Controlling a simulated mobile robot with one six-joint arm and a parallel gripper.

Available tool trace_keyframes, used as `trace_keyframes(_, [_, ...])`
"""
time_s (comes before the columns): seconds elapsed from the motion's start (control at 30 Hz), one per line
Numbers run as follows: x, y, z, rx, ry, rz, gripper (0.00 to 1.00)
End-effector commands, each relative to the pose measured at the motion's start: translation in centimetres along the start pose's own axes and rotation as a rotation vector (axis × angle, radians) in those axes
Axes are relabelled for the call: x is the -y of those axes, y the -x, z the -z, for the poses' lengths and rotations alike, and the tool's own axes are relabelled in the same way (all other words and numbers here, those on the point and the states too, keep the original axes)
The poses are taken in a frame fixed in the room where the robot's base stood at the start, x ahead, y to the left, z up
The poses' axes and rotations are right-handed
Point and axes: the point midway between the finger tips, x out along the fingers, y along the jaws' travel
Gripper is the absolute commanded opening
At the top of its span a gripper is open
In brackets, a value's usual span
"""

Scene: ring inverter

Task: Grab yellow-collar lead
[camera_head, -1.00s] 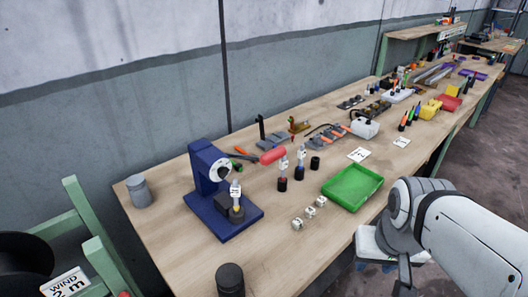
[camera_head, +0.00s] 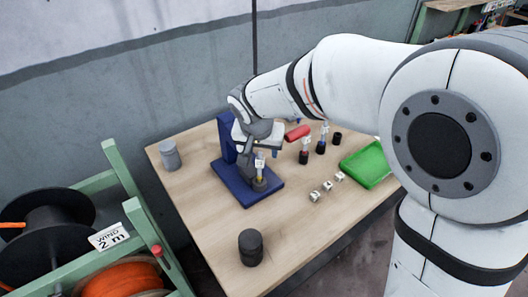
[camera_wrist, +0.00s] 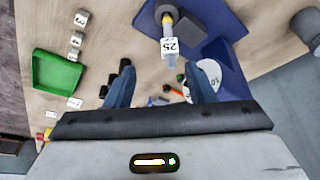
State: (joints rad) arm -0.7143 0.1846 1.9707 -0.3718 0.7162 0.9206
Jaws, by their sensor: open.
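The yellow-collar lead (camera_head: 260,172) stands upright in a dark holder on the foot of the blue stand (camera_head: 262,191), with a white tag on it. In the wrist view its yellow collar (camera_wrist: 167,18) is at the top, and the tag (camera_wrist: 169,45) reads 25. My gripper (camera_wrist: 160,72) is open, with its two blue fingers apart. The lead's near end lies between the fingertips in that view, and no contact shows. In the head view my gripper (camera_head: 263,150) is just above the lead, partly hidden by the wrist.
Two other tagged leads (camera_head: 304,152) stand right of the stand, near the red handle (camera_head: 297,132). Small white cubes (camera_head: 327,186) and a green tray (camera_head: 366,166) lie right. A dark cylinder (camera_head: 250,247) stands in front; a grey canister (camera_head: 170,154) stands left. Cable spools (camera_head: 120,280) are lower left.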

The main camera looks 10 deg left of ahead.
Motion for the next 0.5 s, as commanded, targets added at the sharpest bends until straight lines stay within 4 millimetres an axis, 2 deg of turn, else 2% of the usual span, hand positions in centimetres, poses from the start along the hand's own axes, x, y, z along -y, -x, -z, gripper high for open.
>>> trace_keyframes(0.03, [0.8, -0.1, 0.0, -0.002, 0.004, 0.002, 0.49])
trace_keyframes(0.13, [1.5, -0.7, 0.0, -0.005, 0.001, 0.005, 0.49])
trace_keyframes(0.5, [1.4, -5.0, 0.1, -0.003, -0.001, 0.003, 0.49])
